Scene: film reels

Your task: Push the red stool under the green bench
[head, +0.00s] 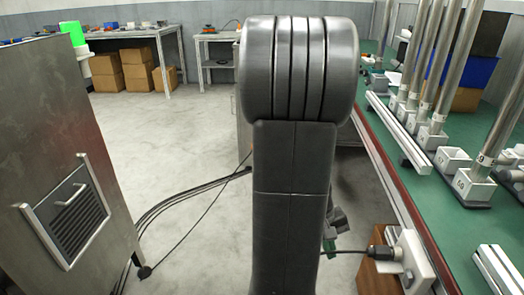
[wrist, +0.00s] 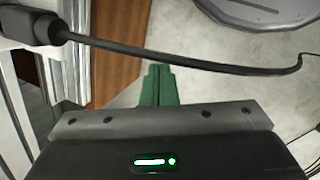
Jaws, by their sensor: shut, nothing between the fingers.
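The green bench (head: 459,229) runs along the right side of the head view, with a dark red front edge. I see no red stool in either view; my arm hides the middle of the head view. My gripper (wrist: 160,84) shows in the wrist view with its green fingers together and nothing between them. In the head view its green fingers (head: 329,243) show partly, low beside the bench front, behind my arm.
A black cable (wrist: 180,61) from a plug on a white socket box (head: 414,262) crosses just beyond my fingertips. A brown panel (wrist: 122,45) is close by. A metal cabinet (head: 60,130) stands left, with floor cables (head: 180,200) beside it. Grey floor (head: 205,235) lies between.

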